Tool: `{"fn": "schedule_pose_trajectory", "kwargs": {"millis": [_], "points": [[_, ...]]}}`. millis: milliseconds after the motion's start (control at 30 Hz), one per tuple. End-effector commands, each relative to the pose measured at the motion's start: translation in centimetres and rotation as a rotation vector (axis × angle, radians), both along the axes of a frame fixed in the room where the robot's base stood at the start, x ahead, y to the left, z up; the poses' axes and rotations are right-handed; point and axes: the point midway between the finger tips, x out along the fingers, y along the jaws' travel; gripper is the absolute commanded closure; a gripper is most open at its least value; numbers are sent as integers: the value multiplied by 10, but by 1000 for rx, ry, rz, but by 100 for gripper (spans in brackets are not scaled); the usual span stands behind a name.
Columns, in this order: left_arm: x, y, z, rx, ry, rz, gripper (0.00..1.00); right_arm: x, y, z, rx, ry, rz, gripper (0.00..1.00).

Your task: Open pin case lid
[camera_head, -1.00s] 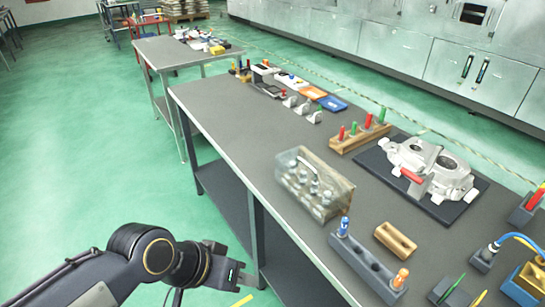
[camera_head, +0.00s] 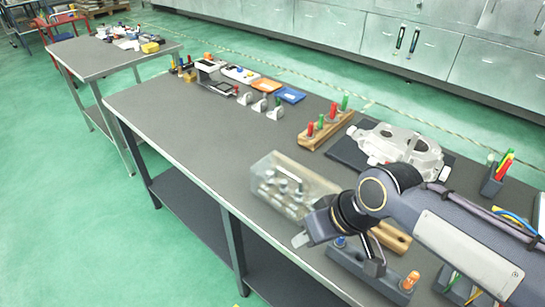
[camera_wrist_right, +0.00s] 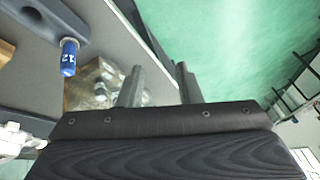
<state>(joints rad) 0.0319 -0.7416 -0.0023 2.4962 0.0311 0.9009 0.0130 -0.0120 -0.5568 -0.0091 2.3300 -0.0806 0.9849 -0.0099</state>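The pin case (camera_head: 262,168) is a clear box on the table with several metal pins showing inside; its clear cover stands over them. Part of its right side is hidden by my right arm. My right gripper (camera_head: 305,236) is at the near edge of the table, just in front of the case and apart from it, as far as I can see. In the right wrist view its two fingers (camera_wrist_right: 158,85) are spread with nothing between them, and the case (camera_wrist_right: 88,90) shows to their left. My left gripper is out of view.
A grey pin block (camera_head: 350,262) with a blue and an orange pin, and a small wooden block (camera_head: 393,238), lie under and beside my right arm. The casting (camera_head: 400,148) sits behind. A wooden rack (camera_head: 325,130) holds red and green pins. Table left of the case is clear.

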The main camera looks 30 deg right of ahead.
Motion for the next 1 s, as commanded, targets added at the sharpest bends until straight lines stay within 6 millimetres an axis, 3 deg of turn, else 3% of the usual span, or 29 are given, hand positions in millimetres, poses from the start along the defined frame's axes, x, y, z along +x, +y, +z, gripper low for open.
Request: {"fn": "schedule_pose_trajectory", "kwargs": {"millis": [33,200,300,433,667,1000], "points": [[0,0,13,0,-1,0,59,19,-7,19,-51,37,51,68],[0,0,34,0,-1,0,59,86,-29,53,-257,155,209,68],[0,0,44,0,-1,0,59,123,-35,64,-368,211,281,68],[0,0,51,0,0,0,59,159,-38,71,-475,264,338,68],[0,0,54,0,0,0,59,179,-41,63,-540,297,368,68],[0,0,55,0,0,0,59,182,-50,12,-539,297,367,68]]}}
